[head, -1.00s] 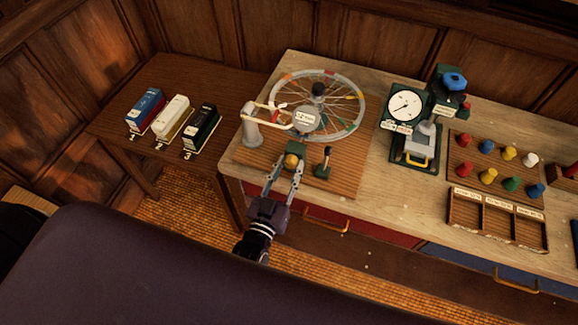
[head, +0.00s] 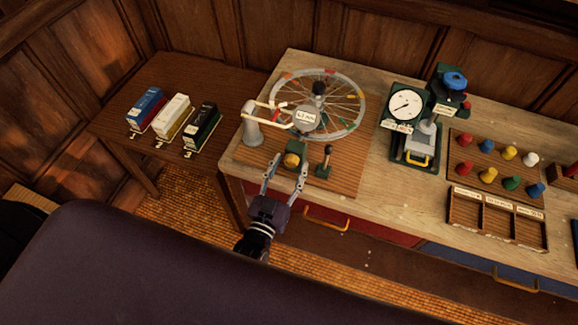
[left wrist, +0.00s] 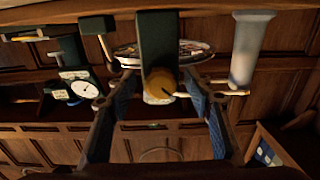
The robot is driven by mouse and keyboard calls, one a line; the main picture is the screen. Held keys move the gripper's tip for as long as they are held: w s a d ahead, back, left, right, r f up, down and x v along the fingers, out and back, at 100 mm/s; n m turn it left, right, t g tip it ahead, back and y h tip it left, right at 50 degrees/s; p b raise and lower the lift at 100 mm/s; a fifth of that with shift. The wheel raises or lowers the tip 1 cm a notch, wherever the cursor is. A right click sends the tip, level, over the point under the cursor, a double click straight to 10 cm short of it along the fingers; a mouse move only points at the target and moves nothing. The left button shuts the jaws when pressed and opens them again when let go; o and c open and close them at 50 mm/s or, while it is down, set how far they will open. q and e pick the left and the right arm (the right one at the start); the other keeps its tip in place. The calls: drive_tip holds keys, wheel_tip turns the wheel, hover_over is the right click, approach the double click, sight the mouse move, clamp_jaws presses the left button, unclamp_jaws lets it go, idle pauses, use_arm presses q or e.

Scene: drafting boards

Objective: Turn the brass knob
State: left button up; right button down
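The brass knob (head: 291,160) sits on the front of a small dark green block (head: 299,148) at the front of the wheel stand. In the left wrist view the knob (left wrist: 164,84) is a round golden face with a dark line across its lower right. My left gripper (head: 289,168) is open, one finger on each side of the knob. In the left wrist view the fingers (left wrist: 159,88) show clear gaps to the knob on both sides. My right gripper is not in view.
A spoked wheel (head: 352,128) stands behind the knob, with a grey post (head: 252,131) to the left. A dial gauge (head: 404,104) is farther right. Numbered boxes (head: 174,115) lie on the side table.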

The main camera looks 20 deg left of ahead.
use_arm(q)
drive_tip(key=s, duration=1.2)
drive_tip(key=shift+a, duration=0.2)
drive_tip(key=s+f+m+g+b, duration=0.1)
drive_tip(key=s+f+g+b, duration=0.2)
drive_tip(key=f, duration=0.8)
drive_tip(key=s+d+f+g+h+b, duration=0.1)
drive_tip(key=s+f+g+b, duration=0.15)
drive_tip(key=f, duration=0.95)
drive_tip(key=s+f+m+g+b, duration=0.1)
drive_tip(key=s+f+g+b, duration=0.15)
drive_tip(key=f, duration=0.85)
drive_tip(key=s+a+f+g+b, duration=0.3)
drive_tip(key=s+a+f+g, duration=0.1)
drive_tip(key=s+f, duration=0.6)
drive_tip(key=s+a+f+g+y+b, duration=0.1)
drive_tip(key=s+a+f+g+b, duration=0.2)
drive_tip(key=s+f, duration=0.8)
drive_tip(key=shift+a+f+g+y, duration=0.3)
drive_tip(key=shift+a+f+g, duration=0.1)
drive_tip(key=shift+a+g, duration=0.65)
